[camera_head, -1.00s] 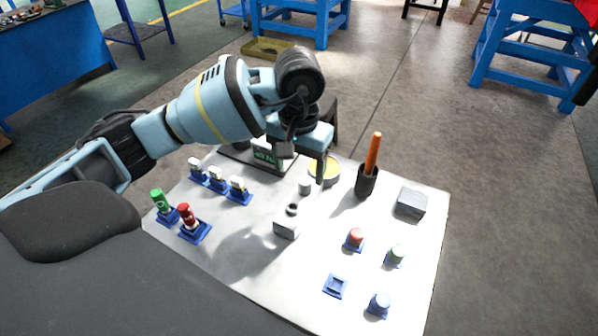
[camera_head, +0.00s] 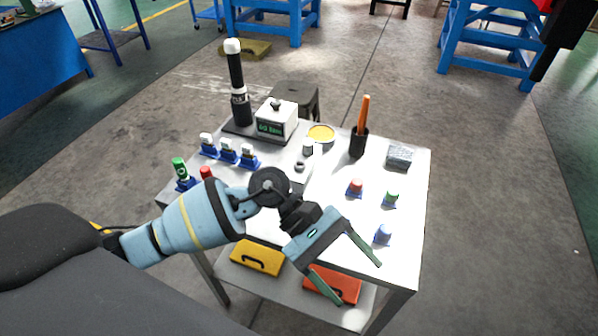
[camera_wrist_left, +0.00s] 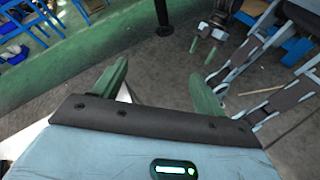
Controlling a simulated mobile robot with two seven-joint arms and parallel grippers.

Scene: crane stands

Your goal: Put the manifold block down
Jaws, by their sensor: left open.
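A small pale grey block with a dark round port on top (camera_head: 303,174) stands on the white tabletop just behind my left arm; I take it as the manifold block. My arm partly hides its front. My left gripper (camera_head: 360,284) is open and empty in front of the block, over the table's front right part, with its fingers pointing down and right. In the left wrist view the two green fingers (camera_wrist_left: 160,88) are spread apart, with only floor between them.
A tall black-and-white device (camera_head: 238,85) stands at the back left.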

